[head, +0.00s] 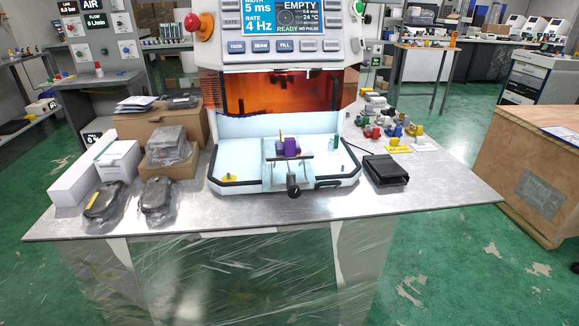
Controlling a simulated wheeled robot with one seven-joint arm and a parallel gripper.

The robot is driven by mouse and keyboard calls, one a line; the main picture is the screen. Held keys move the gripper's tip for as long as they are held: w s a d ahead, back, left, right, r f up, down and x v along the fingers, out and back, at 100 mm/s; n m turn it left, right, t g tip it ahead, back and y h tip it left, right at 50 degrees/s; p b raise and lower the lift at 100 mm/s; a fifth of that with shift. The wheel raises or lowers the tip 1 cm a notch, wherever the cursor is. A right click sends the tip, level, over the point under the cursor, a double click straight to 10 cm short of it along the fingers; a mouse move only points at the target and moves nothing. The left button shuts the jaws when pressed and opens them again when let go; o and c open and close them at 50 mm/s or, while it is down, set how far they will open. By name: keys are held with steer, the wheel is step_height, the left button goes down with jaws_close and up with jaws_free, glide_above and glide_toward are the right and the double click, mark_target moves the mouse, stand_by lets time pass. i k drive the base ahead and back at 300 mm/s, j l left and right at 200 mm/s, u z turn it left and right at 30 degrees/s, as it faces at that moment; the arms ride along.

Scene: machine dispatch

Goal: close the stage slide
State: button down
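The stage slide (277,178) is a pale plate in the middle of the white machine's front tray. It reaches out to the tray's front edge, with a dark round knob (293,191) at its front end. A purple part (287,146) with a thin yellow piece sits on the slide. The machine (290,100) stands behind it, with an orange-lit chamber above the tray. Its screen (298,17) reads "EMPTY" and "READY NO PULSE". My gripper does not show in the head view.
The machine stands on a grey metal table (240,213). White boxes (110,160), cardboard boxes and wrapped dark items (157,193) crowd the left. A black box (386,170) and several coloured parts (393,130) are at the right. The table's front strip is clear.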

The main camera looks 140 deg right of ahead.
mark_target(275, 176)
steer(key=z, duration=5.4)
steer(key=k+z, duration=0.15)
steer(key=k, duration=0.15)
